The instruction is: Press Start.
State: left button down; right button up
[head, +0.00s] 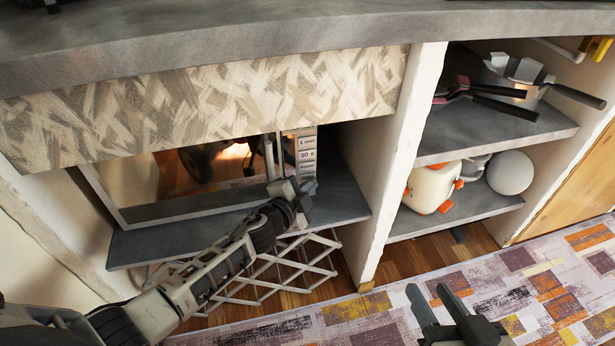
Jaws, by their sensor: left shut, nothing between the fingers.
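A microwave (108,197) with a glossy, reflective door sits on the grey shelf under the counter. Its narrow light control panel (306,144) is at its right edge, with small labelled buttons, one reading "30 s". My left gripper (309,187) is shut and empty, in front of the lower end of the panel. It hides that lower part, and no Start label can be read. Whether the fingertips touch the panel cannot be told. My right gripper (437,306) is open and empty over the rug, well away from the microwave.
A white wall (396,150) stands right of the microwave. Beyond it, shelves hold dark-handled utensils (500,105), a white and orange appliance (432,188) and a white ball (510,172). A folded lattice rack (285,270) is below the microwave. A patterned rug (540,285) covers the floor.

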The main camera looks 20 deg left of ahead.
pick_arm(q)
jog(key=shift+w+a+r+y, duration=0.1)
jog(key=shift+a+y, duration=0.2)
jog(key=shift+a, duration=0.55)
jog(key=shift+s, duration=0.55)
jog(key=shift+s+d+f, duration=0.2)
jog(key=shift+s+d, duration=0.05)
jog(key=shift+s, duration=0.35)
jog(key=shift+s+d+r+p, duration=0.15)
jog(key=shift+s+d+p, duration=0.2)
jog(key=shift+s+d, duration=1.15)
